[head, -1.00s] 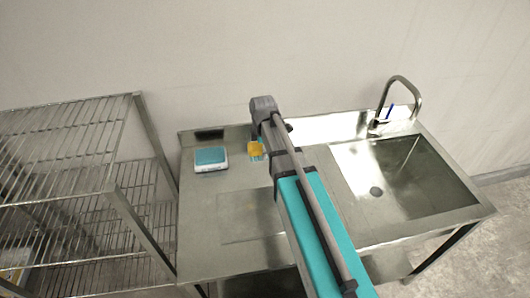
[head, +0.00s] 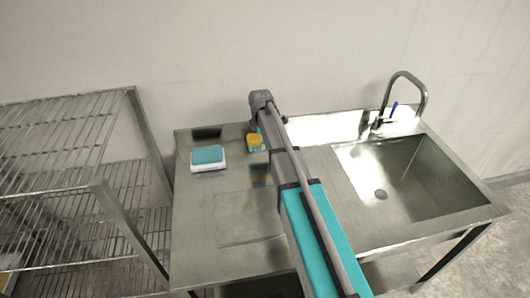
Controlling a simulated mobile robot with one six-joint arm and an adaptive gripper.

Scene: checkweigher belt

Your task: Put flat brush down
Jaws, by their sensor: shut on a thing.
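My arm reaches out over the steel table, and its grey far end (head: 262,101) stands near the back wall. My gripper (head: 256,131) hangs below that end and is mostly hidden by the arm. It is shut on a small yellow thing (head: 254,141), which I take to be the flat brush. Only part of it shows, at the arm's left side. Its bristles and its lower edge are not clear, so I cannot tell whether it touches the table. A faint yellow patch on the steel below it looks like a reflection.
A white block with a teal top (head: 208,155) lies left of the yellow thing. The steel table (head: 195,225) is bare at front left. A sink (head: 415,175) with a tall tap (head: 424,92) is at right. A wire rack (head: 70,150) stands at left.

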